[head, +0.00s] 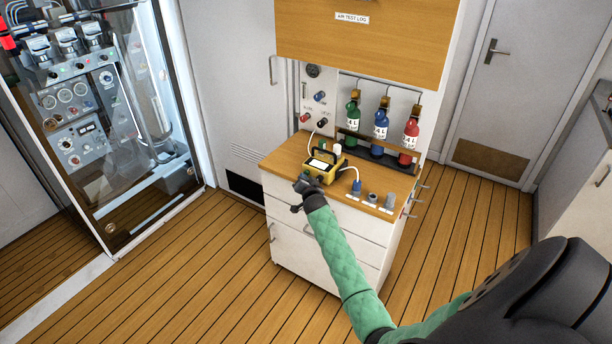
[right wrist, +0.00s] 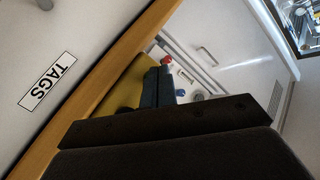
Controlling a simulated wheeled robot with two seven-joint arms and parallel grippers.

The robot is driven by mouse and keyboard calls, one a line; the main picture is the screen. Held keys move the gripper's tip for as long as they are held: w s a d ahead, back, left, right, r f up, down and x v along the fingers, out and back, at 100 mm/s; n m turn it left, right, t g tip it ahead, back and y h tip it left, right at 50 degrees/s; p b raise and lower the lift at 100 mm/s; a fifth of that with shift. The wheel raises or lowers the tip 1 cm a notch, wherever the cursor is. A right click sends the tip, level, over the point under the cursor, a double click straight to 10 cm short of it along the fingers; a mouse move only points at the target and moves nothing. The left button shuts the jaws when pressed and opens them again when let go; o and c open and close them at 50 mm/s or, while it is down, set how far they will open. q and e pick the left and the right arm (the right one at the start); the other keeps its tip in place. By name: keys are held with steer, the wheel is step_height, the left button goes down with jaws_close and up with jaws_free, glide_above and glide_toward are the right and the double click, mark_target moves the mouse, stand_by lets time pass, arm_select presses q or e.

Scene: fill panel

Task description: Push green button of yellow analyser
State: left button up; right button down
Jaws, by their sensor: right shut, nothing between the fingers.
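The yellow analyser (head: 325,165) stands on the wooden top of the white cabinet, with a dark handle and a pale screen on its upper face. My right gripper (head: 303,185) is at the analyser's near left side, at the counter's front edge; its fingers are shut and hold nothing. In the right wrist view the shut fingers (right wrist: 158,88) overlap the yellow analyser (right wrist: 125,85); I cannot tell whether they touch it. My left gripper is not in view.
A drawer labelled TAGS (right wrist: 47,80) lies below the wooden edge. A glass-fronted equipment cabinet (head: 105,110) stands left.

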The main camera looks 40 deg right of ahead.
arm_select(q)
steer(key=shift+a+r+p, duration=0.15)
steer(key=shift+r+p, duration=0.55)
steer(key=shift+p, duration=0.05)
arm_select(e)
steer(key=s+a, duration=0.2)
steer(key=a, duration=0.4)
steer(key=shift+s+a, duration=0.2)
steer(key=shift+s, duration=0.15)
stand_by(1.4)
stand_by(0.5)
